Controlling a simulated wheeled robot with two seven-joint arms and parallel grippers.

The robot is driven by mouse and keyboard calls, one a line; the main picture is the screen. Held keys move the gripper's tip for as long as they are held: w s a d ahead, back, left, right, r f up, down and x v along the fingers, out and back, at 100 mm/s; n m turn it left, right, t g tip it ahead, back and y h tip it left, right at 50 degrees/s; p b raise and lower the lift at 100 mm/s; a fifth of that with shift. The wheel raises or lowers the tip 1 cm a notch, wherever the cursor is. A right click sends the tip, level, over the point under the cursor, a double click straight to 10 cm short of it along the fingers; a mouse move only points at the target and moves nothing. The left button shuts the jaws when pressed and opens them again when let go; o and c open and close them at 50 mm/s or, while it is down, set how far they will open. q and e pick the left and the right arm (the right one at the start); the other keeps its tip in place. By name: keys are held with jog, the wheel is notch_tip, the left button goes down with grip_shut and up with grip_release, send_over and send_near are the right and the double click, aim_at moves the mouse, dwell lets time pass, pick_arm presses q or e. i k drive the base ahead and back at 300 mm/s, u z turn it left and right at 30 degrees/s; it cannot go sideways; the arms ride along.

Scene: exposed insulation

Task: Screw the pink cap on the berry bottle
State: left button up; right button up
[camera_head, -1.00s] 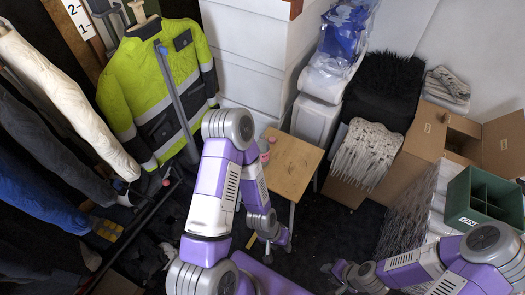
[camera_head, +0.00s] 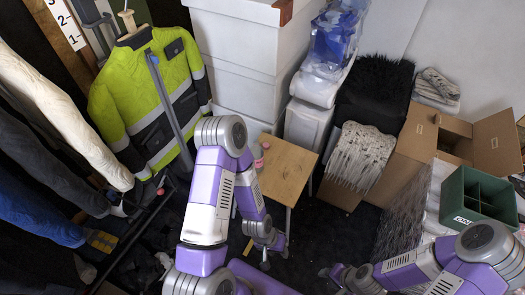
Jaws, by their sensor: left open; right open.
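A small pink item (camera_head: 259,158) stands at the left edge of the small wooden table (camera_head: 288,178), partly behind my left arm. It is too small and covered to tell bottle from cap. My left gripper (camera_head: 265,263) hangs low in front of the table, below its top and apart from the pink item. It is open, with nothing seen in it. My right gripper (camera_head: 328,273) is low at the bottom, right of the left one. It is open and looks empty, though its fingertips are small and dark against the floor.
A high-visibility jacket (camera_head: 150,95) and hanging clothes fill the left side. White boxes (camera_head: 240,60) stand behind the table. A black furry item (camera_head: 375,90), an open cardboard box (camera_head: 410,150) and a green divided crate (camera_head: 460,210) are at the right. Most of the tabletop is clear.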

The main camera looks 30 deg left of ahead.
aim_at(257, 151)
jog(key=z, duration=2.6)
jog(key=k, duration=0.95)
jog(key=u, duration=1.95)
jog(key=i, duration=0.5)
jog(key=u, duration=0.05)
